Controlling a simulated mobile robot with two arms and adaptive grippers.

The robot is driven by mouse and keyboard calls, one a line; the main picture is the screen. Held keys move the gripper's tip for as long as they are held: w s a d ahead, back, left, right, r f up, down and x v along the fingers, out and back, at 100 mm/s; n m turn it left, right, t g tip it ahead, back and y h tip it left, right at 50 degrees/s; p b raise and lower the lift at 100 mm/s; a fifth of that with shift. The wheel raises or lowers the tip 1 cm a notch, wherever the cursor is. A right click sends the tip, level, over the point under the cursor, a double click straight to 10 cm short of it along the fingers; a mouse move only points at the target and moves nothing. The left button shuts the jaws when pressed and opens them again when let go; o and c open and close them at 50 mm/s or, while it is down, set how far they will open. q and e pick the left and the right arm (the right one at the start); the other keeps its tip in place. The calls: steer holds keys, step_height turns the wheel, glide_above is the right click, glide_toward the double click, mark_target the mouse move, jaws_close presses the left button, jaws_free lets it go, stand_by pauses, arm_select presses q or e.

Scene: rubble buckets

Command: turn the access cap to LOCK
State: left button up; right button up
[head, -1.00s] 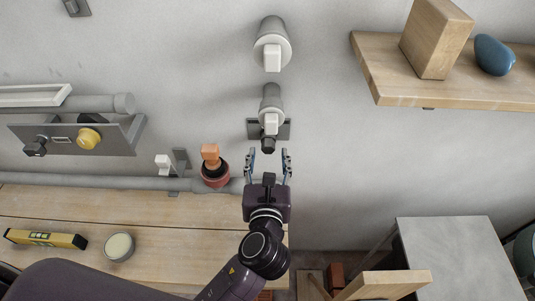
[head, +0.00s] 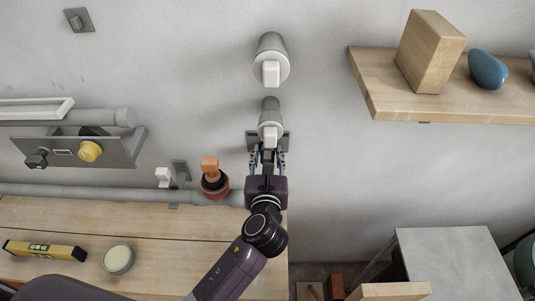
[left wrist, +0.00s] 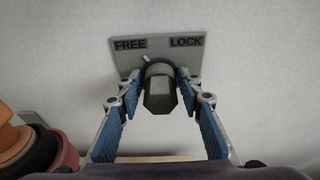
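The access cap (left wrist: 160,96) is a dark faceted knob on a grey plate (left wrist: 126,60) marked FREE at left and LOCK at right. A small pale pointer (left wrist: 145,59) on its collar sits upper left, closer to the FREE word. My left gripper (left wrist: 158,84) is open, its blue-padded fingers on either side of the cap with gaps visible. In the head view, my left gripper (head: 268,157) reaches up to the plate (head: 252,141) below a grey pipe fitting; the cap is mostly hidden there. My right gripper is not in view.
An orange-topped knob on a dark red base (head: 214,183) stands close left of my gripper. A capped pipe (head: 271,60) projects above. A panel with a yellow knob (head: 89,151) is at left; a wooden shelf (head: 390,101) is at upper right.

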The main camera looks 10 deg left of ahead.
arm_select(q)
steer(key=c, duration=0.7)
steer(key=shift+r+m+y+p, duration=0.15)
steer(key=shift+m+y+p, duration=0.25)
steer(key=shift+p, duration=0.65)
steer(key=shift+m+y+p, duration=0.3)
steer(key=shift+m+p, duration=0.9)
steer(key=shift+p, duration=0.65)
